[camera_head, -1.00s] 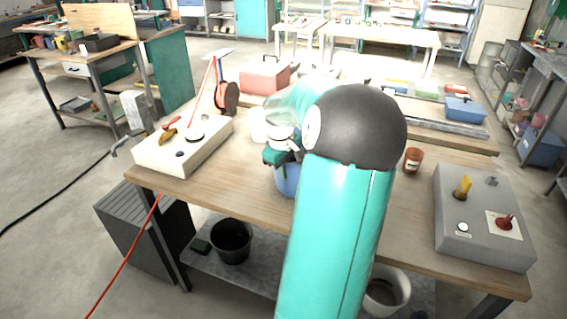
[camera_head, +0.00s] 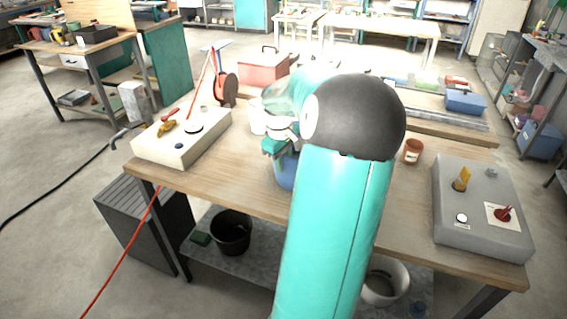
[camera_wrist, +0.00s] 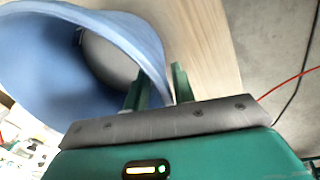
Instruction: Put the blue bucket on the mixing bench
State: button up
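The blue bucket (camera_head: 285,174) stands on the near wooden bench (camera_head: 235,185), partly hidden behind my arm in the head view. In the wrist view, the blue bucket (camera_wrist: 40,75) fills the upper left, its open mouth showing a round grey shape inside. My gripper (camera_head: 273,147) is at the bucket's rim. In the wrist view, my gripper (camera_wrist: 160,82) has one finger inside the bucket and one outside, with the wall between them. The fingers look apart, with no clear grip on the wall. I cannot tell which bench is the mixing bench.
A pale control box (camera_head: 182,140) and a grey control box (camera_head: 480,215) sit at the bench's ends. An orange-brown cup (camera_head: 413,151) is right of my arm. A black bucket (camera_head: 231,232) is on the lower shelf. Another bench (camera_head: 90,52) stands at the back left.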

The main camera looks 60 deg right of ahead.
notch_tip(320, 180, up, 11)
jog(key=a, duration=0.1)
jog(key=w+a+r+h, duration=0.15)
jog(key=w+a, duration=0.45)
jog(key=a, duration=0.8)
jog(key=s+a+f+n+t+y, duration=0.1)
jog(key=s+a+t, duration=0.2)
jog(key=a, duration=1.2)
jog(key=s+a+f+t+y, duration=0.1)
jog(key=s+a, duration=0.3)
jog(key=a, duration=1.1)
jog(key=shift+a+n+t+y, duration=0.4)
jog(key=shift+t+y, duration=0.05)
jog(key=shift+t, duration=0.45)
jog(key=shift+s+a, duration=0.1)
jog(key=shift+a, duration=0.05)
